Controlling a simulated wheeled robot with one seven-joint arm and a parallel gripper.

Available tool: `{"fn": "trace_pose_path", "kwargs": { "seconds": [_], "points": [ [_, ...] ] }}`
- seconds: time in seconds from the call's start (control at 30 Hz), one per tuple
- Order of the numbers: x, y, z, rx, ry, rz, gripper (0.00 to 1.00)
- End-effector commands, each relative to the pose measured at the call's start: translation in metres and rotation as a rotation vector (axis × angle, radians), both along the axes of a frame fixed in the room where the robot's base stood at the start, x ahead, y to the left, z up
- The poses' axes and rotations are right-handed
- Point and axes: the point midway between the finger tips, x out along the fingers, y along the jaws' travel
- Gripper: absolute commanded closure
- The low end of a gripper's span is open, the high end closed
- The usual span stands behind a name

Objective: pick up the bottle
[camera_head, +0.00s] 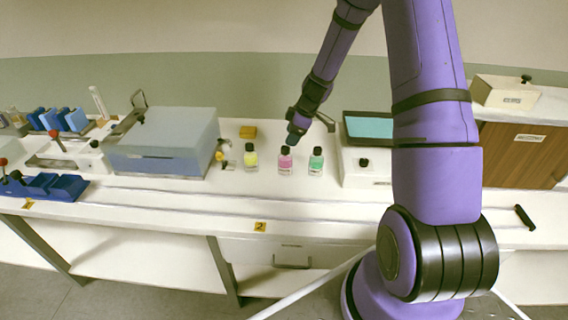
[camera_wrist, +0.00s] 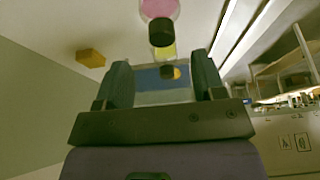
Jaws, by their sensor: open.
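Three small bottles with black caps stand upright in a row on the white bench: a yellow bottle (camera_head: 250,159), a pink bottle (camera_head: 285,165) and a green bottle (camera_head: 316,163). My gripper (camera_head: 293,137) is just above and beside the pink bottle's cap in the head view. In the wrist view my gripper (camera_wrist: 160,64) has its two fingers spread with nothing held. The pink bottle (camera_wrist: 160,10) shows at the top edge, partly cut off, beyond the fingertips. The yellow bottle (camera_wrist: 168,52) shows behind it, between the fingers. The green bottle is not visible in the wrist view.
A grey-lidded box (camera_head: 160,145) stands left of the bottles, and a white device with a teal screen (camera_head: 371,127) stands right. A yellow block (camera_head: 248,132) lies behind the yellow bottle. The bench front (camera_head: 270,190) before the bottles is clear.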

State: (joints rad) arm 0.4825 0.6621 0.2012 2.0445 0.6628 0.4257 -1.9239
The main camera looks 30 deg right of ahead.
Motion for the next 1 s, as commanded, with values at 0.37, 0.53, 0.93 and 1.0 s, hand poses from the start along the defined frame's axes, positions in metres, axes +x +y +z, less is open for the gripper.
{"fn": "trace_pose_path", "kwargs": {
  "seconds": [0.37,0.53,0.93,1.0],
  "points": [
    [0.005,0.012,-0.032,0.001,0.004,0.001,0.37],
    [0.009,0.019,-0.052,0.001,0.002,-0.001,0.37],
    [0.011,0.022,-0.06,0.0,0.0,-0.001,0.46],
    [0.011,0.021,-0.059,0.0,0.0,-0.001,0.62]
  ]
}}
